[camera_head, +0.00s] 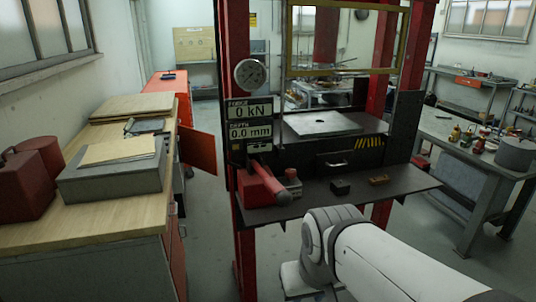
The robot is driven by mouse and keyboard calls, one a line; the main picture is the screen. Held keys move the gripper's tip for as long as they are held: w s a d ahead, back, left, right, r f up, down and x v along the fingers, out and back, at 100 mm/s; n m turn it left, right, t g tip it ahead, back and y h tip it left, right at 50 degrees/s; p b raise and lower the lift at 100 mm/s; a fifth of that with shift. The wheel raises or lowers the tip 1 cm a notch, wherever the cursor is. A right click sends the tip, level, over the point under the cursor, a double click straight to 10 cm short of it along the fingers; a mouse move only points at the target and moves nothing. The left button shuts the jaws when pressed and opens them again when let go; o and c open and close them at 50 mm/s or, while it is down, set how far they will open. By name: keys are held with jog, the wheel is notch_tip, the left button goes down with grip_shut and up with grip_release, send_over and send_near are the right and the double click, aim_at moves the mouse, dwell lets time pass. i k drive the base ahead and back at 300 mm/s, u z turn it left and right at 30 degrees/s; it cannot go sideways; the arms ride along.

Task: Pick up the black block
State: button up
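A small black block (340,187) sits on the dark shelf (415,184) at the front of a red press. It stands apart from its neighbours, with a small brown piece (378,180) to its right and a small grey and red cylinder (292,177) to its left. My white arm reaches in from the lower right, in front of and below the shelf. My gripper is not visible in this view.
A red pump with a lever (264,187) stands at the shelf's left end. The press's red left post (229,130) and gauge panel (250,121) rise behind it. Workbenches stand left (140,212) and right (465,150). The shelf's right part is clear.

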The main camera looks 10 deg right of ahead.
aim_at(337, 189)
jog(key=k, duration=1)
jog(key=z, duration=1.15)
jog(key=i, duration=2)
jog(key=u, duration=1.25)
